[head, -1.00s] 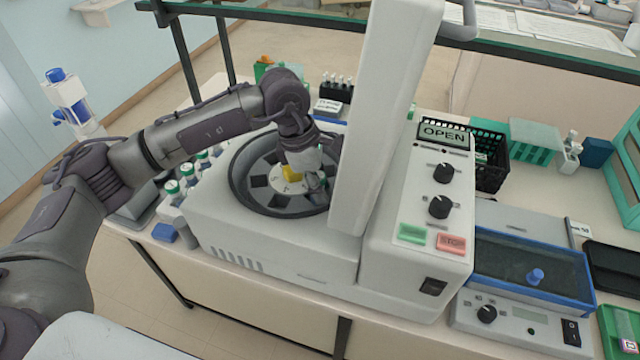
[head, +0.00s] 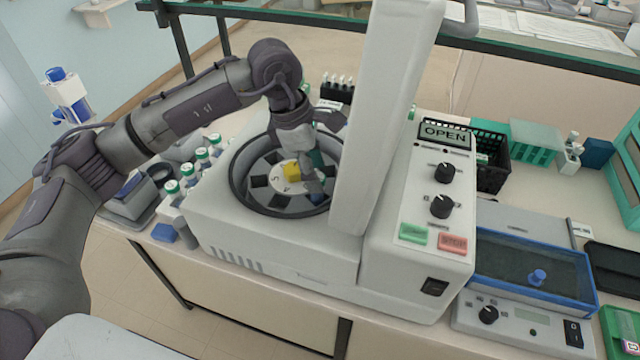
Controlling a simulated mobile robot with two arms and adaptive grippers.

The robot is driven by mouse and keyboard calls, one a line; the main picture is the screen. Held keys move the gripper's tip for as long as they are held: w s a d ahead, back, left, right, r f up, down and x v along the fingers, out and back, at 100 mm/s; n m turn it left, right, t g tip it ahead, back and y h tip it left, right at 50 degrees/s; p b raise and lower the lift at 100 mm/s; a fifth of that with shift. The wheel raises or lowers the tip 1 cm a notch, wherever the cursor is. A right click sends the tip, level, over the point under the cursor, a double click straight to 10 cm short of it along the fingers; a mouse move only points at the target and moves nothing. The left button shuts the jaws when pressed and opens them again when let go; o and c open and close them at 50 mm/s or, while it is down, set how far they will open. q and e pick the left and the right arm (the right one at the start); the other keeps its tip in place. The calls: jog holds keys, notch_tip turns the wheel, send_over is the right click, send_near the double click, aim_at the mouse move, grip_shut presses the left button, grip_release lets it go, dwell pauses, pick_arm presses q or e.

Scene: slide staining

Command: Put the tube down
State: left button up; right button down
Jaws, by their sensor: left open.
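My left gripper (head: 312,168) is over the right part of the open centrifuge bowl, its fingers pointing down, and its jaws are open. A small teal piece (head: 317,159) shows beside the fingers; it may be the tube, but the gripper hides most of it. I cannot tell whether it sits in a rotor slot. The grey rotor (head: 270,159) has dark slots and a yellow hub (head: 291,169). The white centrifuge (head: 285,245) has its lid raised on the right of the bowl and an OPEN sign on its panel. My right gripper is not in view.
Tubes with green caps (head: 187,170) stand in a rack left of the centrifuge. The raised lid (head: 378,110) stands close to my gripper on the right. A black basket (head: 490,170) and a blue-framed device (head: 525,270) are farther right.

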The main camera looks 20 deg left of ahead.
pick_arm(q)
jog(key=b+v, duration=0.1)
jog(key=v, duration=0.7)
